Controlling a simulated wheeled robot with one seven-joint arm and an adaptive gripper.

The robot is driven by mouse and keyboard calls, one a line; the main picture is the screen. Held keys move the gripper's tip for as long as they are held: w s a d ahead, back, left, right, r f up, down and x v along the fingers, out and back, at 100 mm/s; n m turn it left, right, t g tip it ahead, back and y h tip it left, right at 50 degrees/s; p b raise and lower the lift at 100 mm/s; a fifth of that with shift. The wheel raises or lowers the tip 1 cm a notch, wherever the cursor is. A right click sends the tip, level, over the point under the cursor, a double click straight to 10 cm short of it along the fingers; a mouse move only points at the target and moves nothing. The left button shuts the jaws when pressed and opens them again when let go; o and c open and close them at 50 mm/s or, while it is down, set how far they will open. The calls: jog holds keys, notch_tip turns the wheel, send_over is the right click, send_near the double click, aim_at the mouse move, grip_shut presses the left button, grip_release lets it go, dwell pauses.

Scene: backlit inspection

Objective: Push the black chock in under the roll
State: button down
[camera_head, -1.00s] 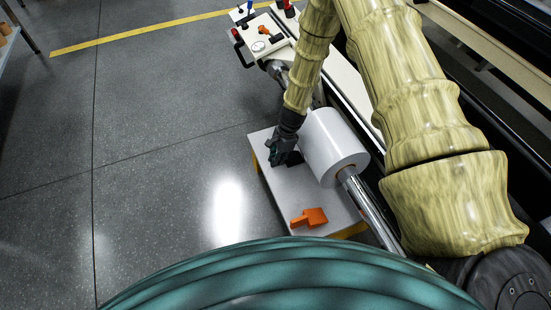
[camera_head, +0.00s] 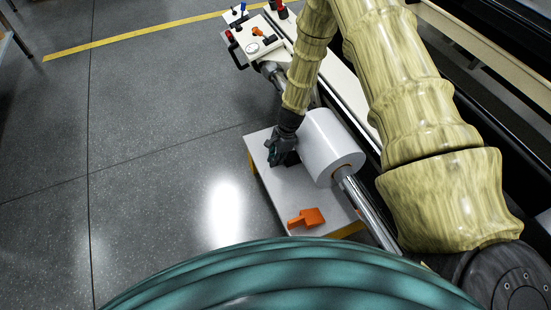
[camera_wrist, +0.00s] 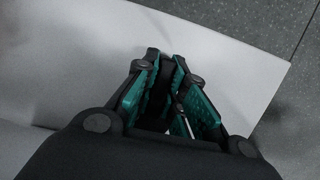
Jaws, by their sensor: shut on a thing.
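The white roll (camera_head: 331,146) sits on a steel shaft above a pale platform (camera_head: 278,187). My gripper (camera_head: 274,161) is low over the platform, at the left side of the roll. The black chock (camera_head: 292,158) shows as a small dark patch between my gripper and the roll. In the wrist view, the teal-padded fingers of my gripper (camera_wrist: 168,88) close around a dark part of the chock (camera_wrist: 168,74). Most of the chock is hidden by the fingers. Whether it touches the roll cannot be told.
An orange wedge-shaped piece with a handle (camera_head: 306,217) lies on the near part of the platform. A control panel (camera_head: 255,40) stands beyond the roll. The grey floor (camera_head: 150,150) to the left is open, with a yellow line (camera_head: 140,36) across it.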

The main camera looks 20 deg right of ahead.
jog(key=c, duration=1.4)
grip_release()
jog(key=shift+d, duration=0.1)
jog(key=shift+r, duration=0.1)
jog(key=v, duration=1.1)
jog(key=shift+r, duration=0.35)
